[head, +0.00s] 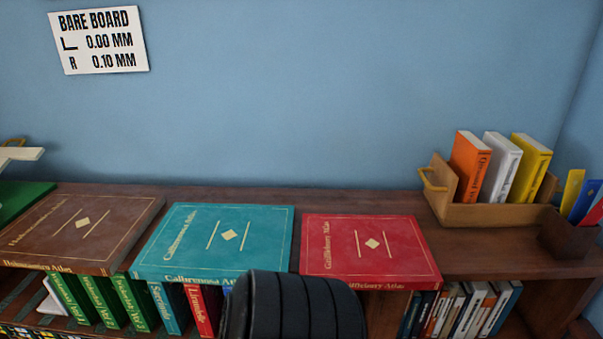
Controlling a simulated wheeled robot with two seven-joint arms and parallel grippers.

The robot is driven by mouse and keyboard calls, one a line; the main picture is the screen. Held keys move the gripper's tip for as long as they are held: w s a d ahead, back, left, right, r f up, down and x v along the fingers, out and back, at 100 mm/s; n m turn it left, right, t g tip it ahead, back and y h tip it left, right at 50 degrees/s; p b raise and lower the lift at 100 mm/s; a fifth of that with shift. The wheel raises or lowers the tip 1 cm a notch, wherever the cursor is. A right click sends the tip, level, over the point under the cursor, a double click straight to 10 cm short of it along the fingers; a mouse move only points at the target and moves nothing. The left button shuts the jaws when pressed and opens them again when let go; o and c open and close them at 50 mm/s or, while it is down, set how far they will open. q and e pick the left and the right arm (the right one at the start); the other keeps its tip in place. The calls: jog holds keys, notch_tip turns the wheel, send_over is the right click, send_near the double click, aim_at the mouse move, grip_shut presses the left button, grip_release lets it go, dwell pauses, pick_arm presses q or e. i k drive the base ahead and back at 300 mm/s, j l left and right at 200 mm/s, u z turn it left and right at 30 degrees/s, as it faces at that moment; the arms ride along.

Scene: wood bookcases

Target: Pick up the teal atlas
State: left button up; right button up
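The teal atlas (218,243) lies flat on the top board of the bookcase, between a brown atlas (80,230) on its left and a red atlas (369,249) on its right. Its spine faces me near the board's front edge, and narrow gaps separate it from both neighbours. A black ribbed part, which seems to be mine, hides a little of its lower right corner. Neither of my grippers can be made out in the head view.
A wooden caddy (490,215) with orange, white and yellow books stands at the right, beside a dark box (566,236) of smaller books. A green book (22,200) lies far left. A sign (98,40) hangs on the blue wall.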

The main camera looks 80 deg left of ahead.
aim_at(195, 242)
jog(key=u, duration=3.15)
